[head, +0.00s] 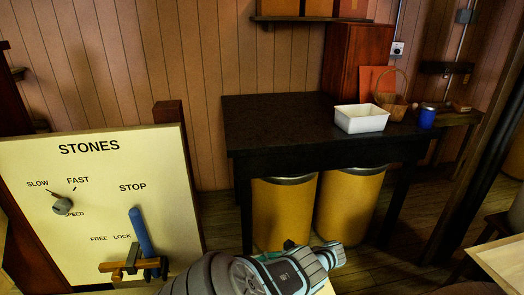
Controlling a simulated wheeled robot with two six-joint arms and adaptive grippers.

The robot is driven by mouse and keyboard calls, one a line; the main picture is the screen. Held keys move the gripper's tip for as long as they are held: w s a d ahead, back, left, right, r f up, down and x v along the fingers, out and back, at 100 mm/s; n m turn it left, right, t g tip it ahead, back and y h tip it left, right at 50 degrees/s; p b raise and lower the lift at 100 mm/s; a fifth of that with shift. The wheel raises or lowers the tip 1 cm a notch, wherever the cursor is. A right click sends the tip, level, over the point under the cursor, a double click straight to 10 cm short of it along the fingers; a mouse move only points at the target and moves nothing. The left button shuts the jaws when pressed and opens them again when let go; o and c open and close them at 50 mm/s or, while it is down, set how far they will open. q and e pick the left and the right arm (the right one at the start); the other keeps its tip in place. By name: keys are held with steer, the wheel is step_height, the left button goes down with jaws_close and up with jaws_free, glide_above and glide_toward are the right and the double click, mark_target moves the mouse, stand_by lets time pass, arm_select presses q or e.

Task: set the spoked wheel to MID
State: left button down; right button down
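No spoked wheel and no MID mark can be made out in the head view. A cream panel (110,160) headed STONES stands at the left. It carries a small grey knob (62,207) marked SPEED, with SLOW and FAST above it. A blue lever (141,232) stands nearly upright below the word STOP. A wood and brass latch (125,266) sits below the words FREE and LOCK. A grey jointed part of one of my arms crosses the bottom middle, in front of the panel's lower right corner. No fingertips of either gripper show.
A dark table (280,115) stands behind, with a white tray (361,119), a wicker basket (391,104) and a blue can (427,116) at its right. Two yellow drums (284,214) stand under it. A pale board edge (498,258) shows at the lower right.

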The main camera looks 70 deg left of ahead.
arm_select(q)
steer(key=shift+d+f, duration=0.1)
steer(key=c, duration=1.1)
jaws_free()
